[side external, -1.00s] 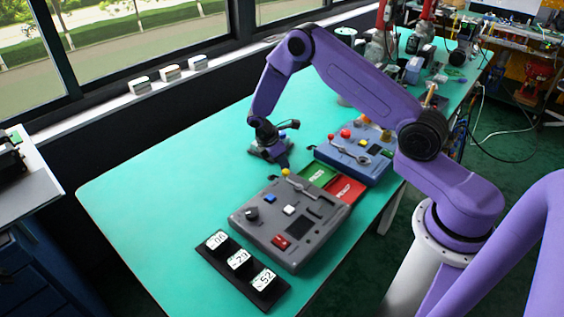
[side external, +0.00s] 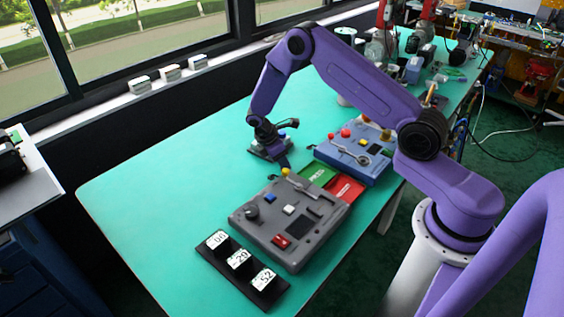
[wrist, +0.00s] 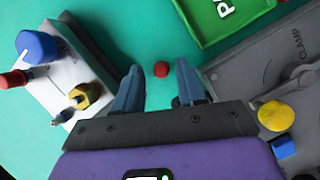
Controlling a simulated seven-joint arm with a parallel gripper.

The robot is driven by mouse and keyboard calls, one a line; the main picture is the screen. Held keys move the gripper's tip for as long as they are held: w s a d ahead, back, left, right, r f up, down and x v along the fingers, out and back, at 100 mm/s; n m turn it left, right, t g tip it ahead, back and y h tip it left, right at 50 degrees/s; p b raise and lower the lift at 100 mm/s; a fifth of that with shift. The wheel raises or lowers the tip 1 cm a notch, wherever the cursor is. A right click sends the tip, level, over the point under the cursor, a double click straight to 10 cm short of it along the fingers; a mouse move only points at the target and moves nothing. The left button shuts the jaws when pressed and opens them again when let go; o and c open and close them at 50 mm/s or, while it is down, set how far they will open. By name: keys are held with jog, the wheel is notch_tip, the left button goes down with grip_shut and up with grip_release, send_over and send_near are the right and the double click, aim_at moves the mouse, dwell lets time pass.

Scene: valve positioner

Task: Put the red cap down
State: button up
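The red cap (wrist: 161,69) is a small round red piece in the wrist view. It shows against the green tabletop, between and slightly beyond my fingertips, with visible gaps on both sides. My gripper (wrist: 158,80) is open, and neither finger touches the cap. In the side external view my gripper (side external: 284,163) points down close to the table, between the small grey block and the grey valve box. The cap cannot be made out in that view. The wrist view does not clearly show whether the cap rests on the table.
The grey valve box (side external: 310,223) with a yellow knob (wrist: 275,115) stands close to the right. A grey block (wrist: 65,75) with blue, red and yellow fittings is on the left. A green tray (wrist: 225,18) and red tray (side external: 345,188) lie near a blue box (side external: 350,158).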

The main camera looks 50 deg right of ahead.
jog(key=v, duration=1.1)
jog(key=s+a+r+t, duration=0.1)
jog(key=s+a+r, duration=0.4)
jog(key=a+r, duration=0.15)
jog(key=s+a+r+t+y, duration=0.15)
jog(key=s+r, duration=0.25)
jog(key=s, duration=0.6)
jog(key=s+a+r+y, duration=0.2)
jog(key=s+a+r, duration=0.1)
jog(key=s, duration=0.7)
jog(key=s+d+r, duration=0.1)
jog(key=s+d, duration=0.1)
jog(key=s, duration=0.9)
jog(key=shift+d+m+y, duration=0.3)
jog(key=shift+m+y, duration=0.1)
jog(key=shift+y, duration=0.05)
jog(key=shift+s+g, duration=0.15)
jog(key=shift+g, duration=0.1)
